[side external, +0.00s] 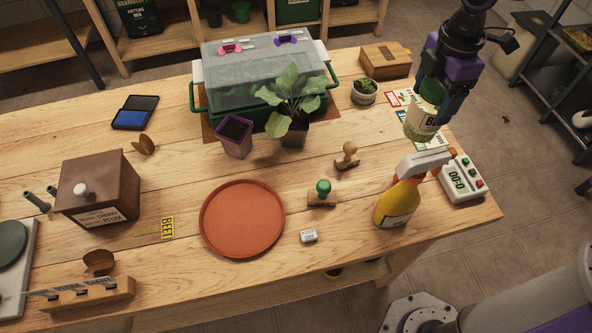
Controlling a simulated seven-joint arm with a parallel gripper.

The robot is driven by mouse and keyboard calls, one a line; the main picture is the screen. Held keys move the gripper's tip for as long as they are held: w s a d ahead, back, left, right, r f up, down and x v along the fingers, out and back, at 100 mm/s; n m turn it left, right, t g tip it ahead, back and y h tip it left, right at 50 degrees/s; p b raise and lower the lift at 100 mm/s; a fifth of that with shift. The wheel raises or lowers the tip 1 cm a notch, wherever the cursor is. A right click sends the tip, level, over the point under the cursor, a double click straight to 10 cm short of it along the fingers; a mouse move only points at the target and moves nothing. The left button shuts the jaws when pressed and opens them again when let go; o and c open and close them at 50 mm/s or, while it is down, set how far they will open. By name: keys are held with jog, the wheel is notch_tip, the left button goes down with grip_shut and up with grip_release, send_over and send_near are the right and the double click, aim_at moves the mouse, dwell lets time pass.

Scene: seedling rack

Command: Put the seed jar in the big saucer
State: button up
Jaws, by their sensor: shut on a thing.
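The seed jar (421,123), with a pale label and a green top, is in my gripper (437,97) at the upper right. My gripper is shut on the jar's upper part and holds it tilted slightly, above the right end of the table. The jaws cover part of the jar's top and side. The big saucer (242,219) is a round terracotta dish near the table's front middle. It is empty, and the jar is well to its right and farther back.
A yellow spray bottle (397,204), a green-knobbed stamp (322,194) and a wooden stamp (348,157) stand between jar and saucer. A leafy potted plant (294,105) and a purple pot (234,136) stand behind the saucer. A timer (462,179) is at the right edge.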

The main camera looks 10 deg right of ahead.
jog(key=s+a+n, duration=0.4)
jog(key=s+a, duration=0.1)
jog(key=a, duration=0.6)
jog(key=s+a+n, duration=0.5)
jog(key=s+a, duration=0.1)
jog(key=a, duration=0.5)
jog(key=w+a+f, duration=0.7)
jog(key=a+f, duration=0.4)
jog(key=f, duration=0.1)
jog(key=shift+w+a+f, duration=0.15)
jog(key=shift+w+a, duration=0.2)
jog(key=shift+a, duration=0.05)
jog(key=shift+f, duration=0.1)
jog(key=o, duration=1.7)
